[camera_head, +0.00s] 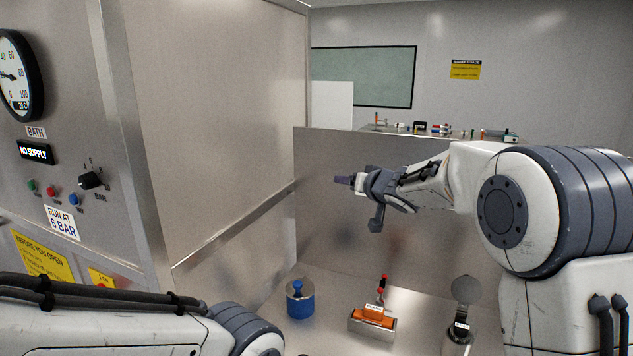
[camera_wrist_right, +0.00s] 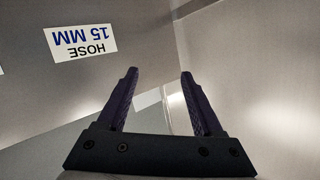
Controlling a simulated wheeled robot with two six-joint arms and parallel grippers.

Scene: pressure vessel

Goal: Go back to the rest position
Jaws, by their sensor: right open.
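My right gripper (camera_head: 343,180) is raised above the steel bench in the head view, its tip pointing left toward the large steel cabinet. In the right wrist view its two dark fingers (camera_wrist_right: 160,100) stand apart with nothing between them. A white label reading "HOSE 15 MM" (camera_wrist_right: 80,40) shows upside down on a metal face beyond the fingers, apart from them. My left arm crosses the lower left of the head view, and its gripper is outside the picture.

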